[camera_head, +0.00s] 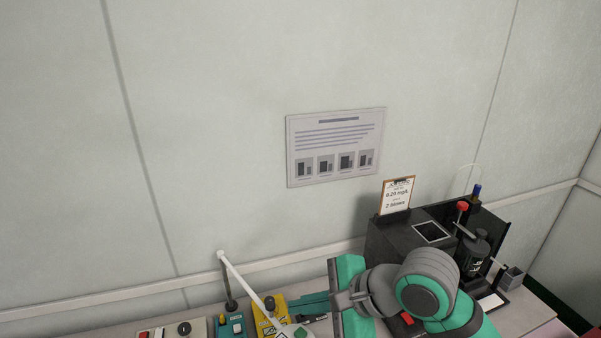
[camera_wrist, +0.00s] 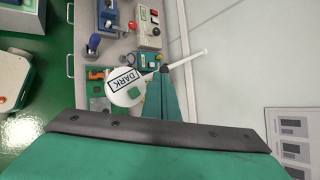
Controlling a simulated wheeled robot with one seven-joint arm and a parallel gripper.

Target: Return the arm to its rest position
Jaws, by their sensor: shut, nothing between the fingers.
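My arm, grey and teal, reaches in from the bottom right of the head view. My gripper (camera_head: 292,302) points left over the bench, its teal fingers together with nothing seen between them. In the wrist view the fingers (camera_wrist: 165,90) show beyond the dark edge of the gripper body. The fingers partly overlap the things on the bench behind them. How high they are above the bench is hard to tell.
A black instrument (camera_head: 385,240) with a clipboard (camera_head: 397,195) stands on the bench beyond my arm. A white disc marked DARK (camera_wrist: 122,99) and a white rod (camera_wrist: 188,58) are close to my fingers. A yellow tester (camera_head: 266,309) and control box (camera_wrist: 149,27) are nearby.

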